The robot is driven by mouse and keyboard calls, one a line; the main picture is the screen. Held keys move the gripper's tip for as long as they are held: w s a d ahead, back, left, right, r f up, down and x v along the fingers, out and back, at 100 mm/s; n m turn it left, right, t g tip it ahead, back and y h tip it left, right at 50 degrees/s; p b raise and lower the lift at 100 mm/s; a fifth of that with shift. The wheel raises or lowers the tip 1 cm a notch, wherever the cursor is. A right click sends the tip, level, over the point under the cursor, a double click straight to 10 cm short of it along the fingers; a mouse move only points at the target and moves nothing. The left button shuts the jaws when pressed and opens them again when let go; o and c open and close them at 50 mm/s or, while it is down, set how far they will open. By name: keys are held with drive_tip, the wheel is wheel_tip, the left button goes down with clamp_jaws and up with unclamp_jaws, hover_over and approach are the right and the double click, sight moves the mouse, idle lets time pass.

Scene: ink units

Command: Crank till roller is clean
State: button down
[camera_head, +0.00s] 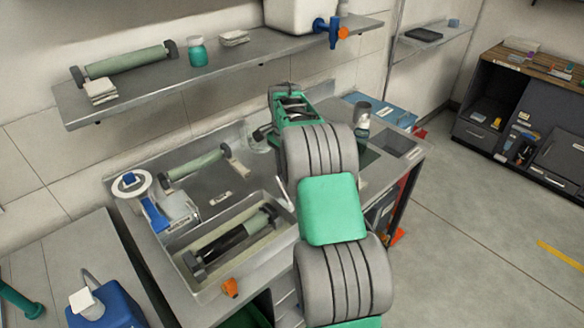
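A roller (236,240) lies in the steel basin (190,283) on the bench; much of its surface is black, with dark end pieces. A pale rod (281,190) stands at the basin's right side next to my arm; I cannot tell whether it is the crank. An orange knob (230,287) sits at the basin's front. My green and grey arm reaches over the bench right of the basin. My gripper (262,133) is at the far end, near the back of the bench, apart from the roller. Its fingers are too small and partly hidden to read.
A clean pale-green roller (197,167) and a blue tape dispenser (155,215) stand behind and left of the basin. A shelf (150,88) with another roller (125,61) overhangs the bench. A blue container (105,308) is front left. Floor at right is clear.

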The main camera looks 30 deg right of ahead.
drive_tip(key=shift+w, duration=0.4)
drive_tip(key=c, duration=1.4)
unclamp_jaws()
drive_tip(key=shift+c, duration=0.2)
drive_tip(key=shift+o, duration=1.2)
drive_tip(key=shift+w+a+f, duration=0.15)
drive_tip(key=shift+w+f, duration=0.05)
drive_tip(key=shift+s, duration=0.1)
drive_tip(key=shift+r, duration=0.3)
wheel_tip(320, 180, up, 7)
drive_tip(key=shift+r+b, duration=0.15)
drive_tip(key=shift+b, duration=0.55)
